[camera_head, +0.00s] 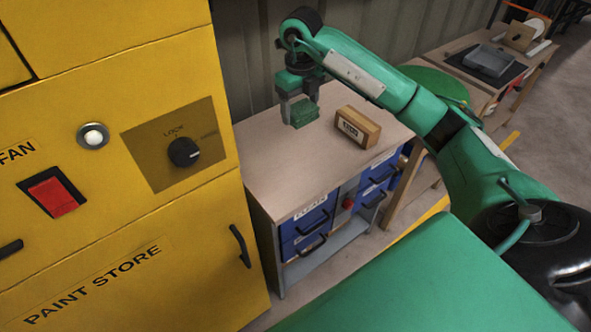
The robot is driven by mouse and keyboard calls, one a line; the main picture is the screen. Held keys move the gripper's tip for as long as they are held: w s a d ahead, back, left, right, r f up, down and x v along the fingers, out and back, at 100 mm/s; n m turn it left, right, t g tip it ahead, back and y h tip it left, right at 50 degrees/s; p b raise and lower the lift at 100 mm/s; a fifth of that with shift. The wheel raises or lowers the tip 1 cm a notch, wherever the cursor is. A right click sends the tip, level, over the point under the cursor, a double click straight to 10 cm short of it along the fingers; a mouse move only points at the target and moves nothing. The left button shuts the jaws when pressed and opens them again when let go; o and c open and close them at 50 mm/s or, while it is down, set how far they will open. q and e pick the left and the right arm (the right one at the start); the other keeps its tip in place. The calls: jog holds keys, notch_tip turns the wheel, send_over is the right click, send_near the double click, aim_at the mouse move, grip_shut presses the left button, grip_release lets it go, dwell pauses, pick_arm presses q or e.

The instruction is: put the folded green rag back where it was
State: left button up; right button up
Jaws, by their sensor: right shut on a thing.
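The folded green rag (304,113) is at the left back part of the wooden-topped cabinet (278,178), held between the fingers of my right gripper (300,105). The gripper points down and is shut on the rag. I cannot tell whether the rag touches the top or hangs just above it. My left gripper does not show.
The yellow paint store cabinet (130,200) rises close on the left. Blue drawers (307,225) are below the top. A bench (478,75) stands further back right.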

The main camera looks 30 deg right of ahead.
jog(key=shift+w+d+m, duration=0.1)
jog(key=shift+w+m, duration=0.05)
jog(key=shift+m, duration=0.15)
jog(key=shift+f, duration=0.4)
jog(key=p, duration=0.2)
send_over(299, 170)
notch_tip(299, 170, down, 14)
jog(key=shift+d+f, duration=0.1)
jog(key=shift+f, duration=0.65)
notch_tip(299, 170, down, 3)
jog(key=shift+f+p, duration=0.15)
jog(key=shift+p, duration=0.15)
jog(key=shift+f, duration=0.2)
jog(key=o, duration=0.7)
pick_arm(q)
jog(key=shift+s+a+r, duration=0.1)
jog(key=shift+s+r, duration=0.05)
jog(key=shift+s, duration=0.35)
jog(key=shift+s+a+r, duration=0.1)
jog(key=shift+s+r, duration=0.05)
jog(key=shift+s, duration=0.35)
pick_arm(e)
jog(key=shift+o, duration=1.2)
